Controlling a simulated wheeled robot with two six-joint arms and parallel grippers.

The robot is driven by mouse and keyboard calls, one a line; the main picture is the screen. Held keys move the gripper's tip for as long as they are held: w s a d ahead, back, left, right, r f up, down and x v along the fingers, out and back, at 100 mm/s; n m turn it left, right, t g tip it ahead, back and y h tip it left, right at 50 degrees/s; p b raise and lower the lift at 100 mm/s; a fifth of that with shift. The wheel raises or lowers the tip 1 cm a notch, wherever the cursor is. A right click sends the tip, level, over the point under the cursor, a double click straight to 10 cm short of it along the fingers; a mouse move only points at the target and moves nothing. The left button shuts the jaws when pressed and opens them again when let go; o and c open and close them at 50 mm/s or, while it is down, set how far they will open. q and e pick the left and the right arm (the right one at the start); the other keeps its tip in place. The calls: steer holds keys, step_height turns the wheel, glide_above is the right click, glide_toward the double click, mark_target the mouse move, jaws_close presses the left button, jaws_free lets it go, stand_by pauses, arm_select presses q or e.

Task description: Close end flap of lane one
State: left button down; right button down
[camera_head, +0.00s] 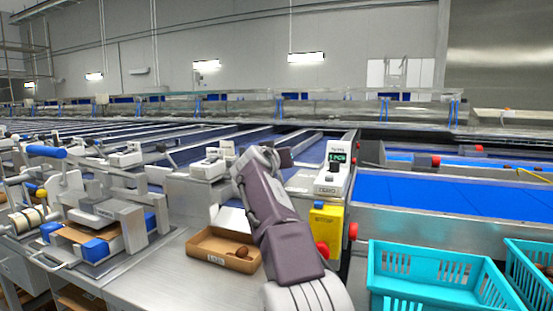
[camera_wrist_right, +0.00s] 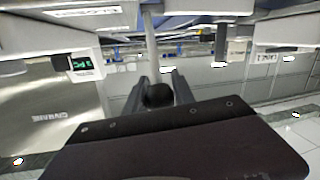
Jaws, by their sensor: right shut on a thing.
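My right arm reaches up the middle of the head view, and its gripper (camera_head: 272,156) is at the near end of a blue-belted lane (camera_head: 313,151), left of the white display box. In the right wrist view the gripper (camera_wrist_right: 158,92) has its two fingers closed around a dark rounded knob (camera_wrist_right: 158,95). A pale bar (camera_wrist_right: 151,45) runs beyond the knob. My wrist hides most of the lane end in the head view, so I cannot tell the flap's angle. My left gripper is not in view.
The white box with a green display (camera_head: 337,157) stands above a yellow box (camera_head: 325,226) with red buttons. A brown cardboard tray (camera_head: 205,245) with a few dates lies on the steel bench left of my arm. Turquoise crates (camera_head: 430,265) stand at right. A bench machine (camera_head: 100,215) fills the left.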

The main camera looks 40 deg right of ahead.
steer(key=c, duration=1.1)
jaws_free()
steer(key=shift+a+r, duration=0.1)
steer(key=shift+o, duration=0.2)
steer(key=shift+a, duration=0.1)
steer(key=b+v, duration=0.1)
steer(key=v, duration=0.8)
steer(key=shift+b, duration=0.4)
